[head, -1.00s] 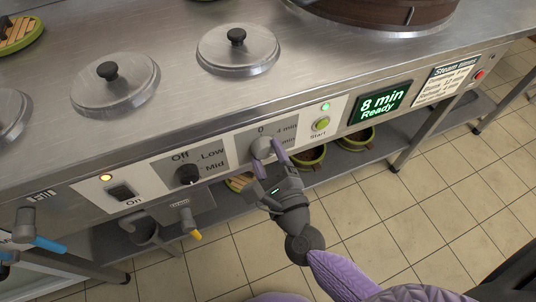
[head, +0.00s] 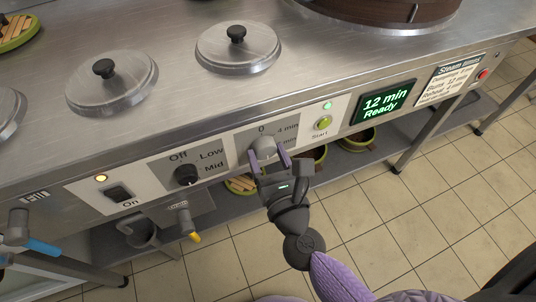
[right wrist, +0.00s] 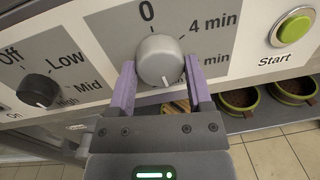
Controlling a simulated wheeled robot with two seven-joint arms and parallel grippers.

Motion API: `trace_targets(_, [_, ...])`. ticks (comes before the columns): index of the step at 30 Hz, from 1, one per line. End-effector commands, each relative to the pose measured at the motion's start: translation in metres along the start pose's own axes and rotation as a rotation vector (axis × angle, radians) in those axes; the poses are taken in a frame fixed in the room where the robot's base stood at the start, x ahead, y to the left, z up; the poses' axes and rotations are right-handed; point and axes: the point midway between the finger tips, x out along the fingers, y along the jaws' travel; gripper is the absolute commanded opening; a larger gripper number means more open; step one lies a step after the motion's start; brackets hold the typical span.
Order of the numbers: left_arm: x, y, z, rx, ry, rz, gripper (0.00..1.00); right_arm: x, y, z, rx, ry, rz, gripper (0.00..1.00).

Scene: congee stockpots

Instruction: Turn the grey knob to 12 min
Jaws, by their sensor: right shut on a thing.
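The grey knob (head: 263,147) is on the front panel, under the 0 mark, with a 4 min mark to its right. In the right wrist view the grey knob (right wrist: 160,60) sits between my two purple fingers, and its white line points down. My right gripper (head: 269,156) is shut on it; the right wrist view shows the same gripper (right wrist: 160,88). The lower dial marks are partly hidden by my fingers. The green display (head: 384,103) reads "12 min Ready". My left gripper is not in view.
A black knob (head: 187,174) marked Off, Low, Mid is left of the grey one. The green Start button (head: 323,123) is to its right. A black switch (head: 119,193) is at the panel's left. A tap (head: 185,219) hangs below. Food bowls stand on the lower shelf (head: 338,165).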

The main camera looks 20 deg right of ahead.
Motion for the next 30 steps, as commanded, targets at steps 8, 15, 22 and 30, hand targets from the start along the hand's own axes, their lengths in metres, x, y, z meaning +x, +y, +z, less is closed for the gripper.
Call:
trace_targets(8, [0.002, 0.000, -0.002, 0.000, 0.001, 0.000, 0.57, 0.000, 0.000, -0.001, 0.094, 0.009, -0.002, 0.06])
trace_targets(15, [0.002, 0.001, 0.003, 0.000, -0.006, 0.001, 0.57, 0.000, 0.000, -0.001, 0.119, 0.011, -0.003, 0.06])
trace_targets(22, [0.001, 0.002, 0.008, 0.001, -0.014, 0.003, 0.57, 0.000, 0.000, -0.001, 0.120, 0.011, -0.002, 0.06])
trace_targets(30, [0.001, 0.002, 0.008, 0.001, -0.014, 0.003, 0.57, 0.000, 0.000, -0.001, 0.119, 0.010, -0.002, 1.00])
